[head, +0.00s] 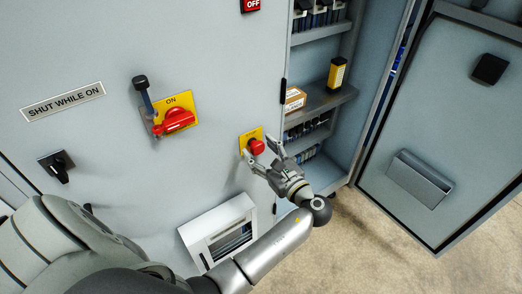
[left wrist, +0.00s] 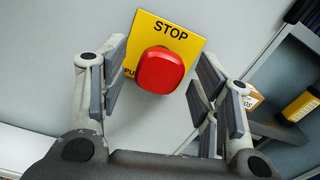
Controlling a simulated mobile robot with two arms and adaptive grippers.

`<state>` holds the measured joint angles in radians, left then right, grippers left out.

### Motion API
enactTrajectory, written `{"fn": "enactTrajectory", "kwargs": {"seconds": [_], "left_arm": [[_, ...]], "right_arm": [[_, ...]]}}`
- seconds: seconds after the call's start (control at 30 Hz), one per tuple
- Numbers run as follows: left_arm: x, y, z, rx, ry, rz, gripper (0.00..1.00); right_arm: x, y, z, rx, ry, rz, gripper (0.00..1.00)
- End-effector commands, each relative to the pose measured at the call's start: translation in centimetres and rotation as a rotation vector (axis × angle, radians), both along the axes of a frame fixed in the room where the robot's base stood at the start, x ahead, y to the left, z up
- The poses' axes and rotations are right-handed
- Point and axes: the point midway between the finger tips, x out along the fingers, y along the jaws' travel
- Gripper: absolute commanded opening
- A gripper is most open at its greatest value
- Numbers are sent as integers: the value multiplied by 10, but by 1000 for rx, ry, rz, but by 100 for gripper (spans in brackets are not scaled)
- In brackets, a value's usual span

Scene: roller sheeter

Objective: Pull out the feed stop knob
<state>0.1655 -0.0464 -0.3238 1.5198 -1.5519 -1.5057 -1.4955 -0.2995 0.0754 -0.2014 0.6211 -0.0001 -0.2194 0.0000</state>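The feed stop knob (head: 256,147) is a red knob on a yellow plate (head: 245,139) on the grey cabinet front in the head view. In the left wrist view the knob (left wrist: 160,71) sits near the middle, in front of the yellow plate marked STOP (left wrist: 188,42). My left gripper (head: 263,158) is at the knob. Its fingers (left wrist: 159,84) are spread on either side of the knob, with visible gaps on both sides. It is open and empty. My right gripper is in neither view.
A red rotary switch (head: 177,120) with a dark-handled lever (head: 146,97) is to the left. A black knob (head: 58,168) is farther left. The open cabinet bay at right has shelves (head: 325,101) with boxes. Its door (head: 446,140) stands open. A vent (head: 222,232) is below.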

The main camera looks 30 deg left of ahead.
Motion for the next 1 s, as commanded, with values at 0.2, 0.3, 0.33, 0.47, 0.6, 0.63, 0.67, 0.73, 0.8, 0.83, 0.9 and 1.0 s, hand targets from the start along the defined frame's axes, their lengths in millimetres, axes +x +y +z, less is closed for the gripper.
{"fn": "enactTrajectory", "kwargs": {"seconds": [0.2,0.3,0.33,0.47,0.6,0.63,0.67,0.73,0.8,0.83,0.9,1.0], "left_arm": [[0,1,1,1,0,1,58],[-2,-4,0,1,0,0,58],[-3,-7,0,1,0,-1,58],[-11,-26,0,-2,1,-1,58],[-20,-48,0,-1,0,0,58],[-21,-52,0,-2,1,0,58],[-23,-56,-1,-1,2,-1,58],[-26,-63,-1,0,1,-1,58],[-28,-67,0,0,1,0,58],[-28,-68,0,0,1,0,58],[-29,-69,0,0,1,1,58],[-29,-69,0,1,1,1,58]], "right_arm": [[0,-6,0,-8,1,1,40],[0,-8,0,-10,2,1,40],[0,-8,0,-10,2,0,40],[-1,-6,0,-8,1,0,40],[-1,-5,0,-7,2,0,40],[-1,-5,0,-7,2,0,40],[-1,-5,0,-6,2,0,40],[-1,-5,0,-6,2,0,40],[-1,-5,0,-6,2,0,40],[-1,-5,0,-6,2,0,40],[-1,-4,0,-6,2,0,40],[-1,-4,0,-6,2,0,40]]}}
